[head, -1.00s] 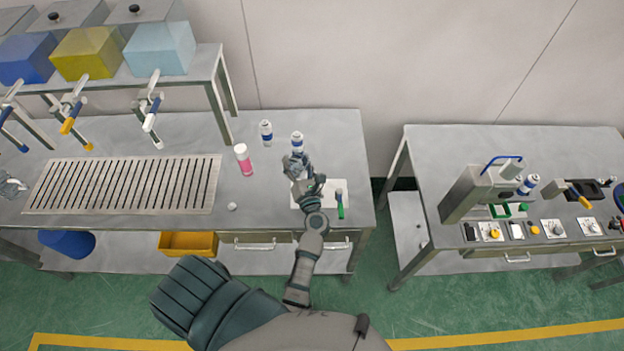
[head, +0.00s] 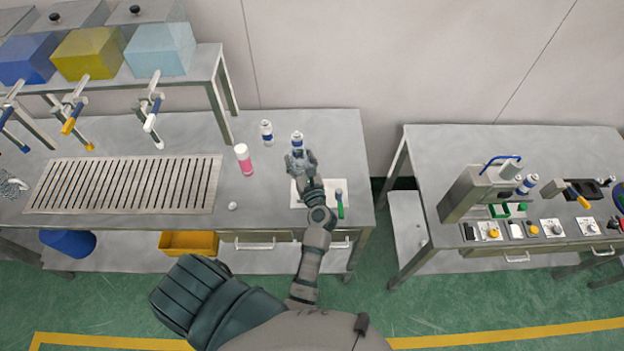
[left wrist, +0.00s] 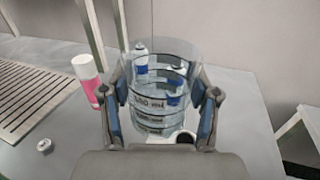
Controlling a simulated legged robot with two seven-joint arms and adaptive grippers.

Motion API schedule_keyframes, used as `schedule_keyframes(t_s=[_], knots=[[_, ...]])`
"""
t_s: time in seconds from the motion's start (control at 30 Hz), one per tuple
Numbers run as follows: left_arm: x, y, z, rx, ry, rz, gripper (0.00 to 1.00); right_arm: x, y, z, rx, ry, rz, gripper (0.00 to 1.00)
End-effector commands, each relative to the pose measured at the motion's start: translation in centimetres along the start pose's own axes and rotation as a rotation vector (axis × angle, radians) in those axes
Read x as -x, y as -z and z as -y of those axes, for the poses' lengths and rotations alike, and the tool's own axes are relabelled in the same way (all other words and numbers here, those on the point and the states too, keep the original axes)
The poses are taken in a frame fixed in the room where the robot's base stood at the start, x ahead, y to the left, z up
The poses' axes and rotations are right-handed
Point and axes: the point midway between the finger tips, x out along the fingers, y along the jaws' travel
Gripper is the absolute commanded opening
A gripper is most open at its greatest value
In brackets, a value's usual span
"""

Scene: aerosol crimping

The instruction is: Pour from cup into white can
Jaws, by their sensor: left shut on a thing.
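My left gripper (head: 299,162) is shut on a clear cup (left wrist: 157,72) with dark ring lines and printed marks. In the left wrist view its blue-padded fingers (left wrist: 160,115) clasp the cup from both sides. The head view barely shows the cup. One white can with a blue band (head: 297,138) stands just behind the gripper; another (head: 266,131) stands to its left. In the left wrist view one can (left wrist: 140,48) shows behind the cup and another, blurred, through its wall. I cannot tell whether liquid is leaving the cup. My right gripper is not seen.
A pink and white can (head: 244,159) and a small white cap (head: 232,206) are left of the gripper. A slotted grate (head: 125,186) lies farther left. A white mat (head: 328,207) with a green-handled tool (head: 340,209) is at right. A gap separates the second table (head: 440,150).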

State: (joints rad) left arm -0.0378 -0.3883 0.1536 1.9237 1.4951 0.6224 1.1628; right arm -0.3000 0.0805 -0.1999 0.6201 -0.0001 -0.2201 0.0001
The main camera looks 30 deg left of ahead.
Motion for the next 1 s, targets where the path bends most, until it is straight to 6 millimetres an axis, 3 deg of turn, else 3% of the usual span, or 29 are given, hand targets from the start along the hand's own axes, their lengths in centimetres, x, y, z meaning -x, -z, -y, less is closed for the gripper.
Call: schedule_keyframes(t_s=[0.6,1.0], knots=[[0.3,-5.2,0.4,0.025,-0.003,-0.013,0.21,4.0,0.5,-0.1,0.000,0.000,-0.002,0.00],[0.3,-4.6,0.4,0.023,-0.003,-0.015,0.21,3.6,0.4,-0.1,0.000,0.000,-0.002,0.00]])
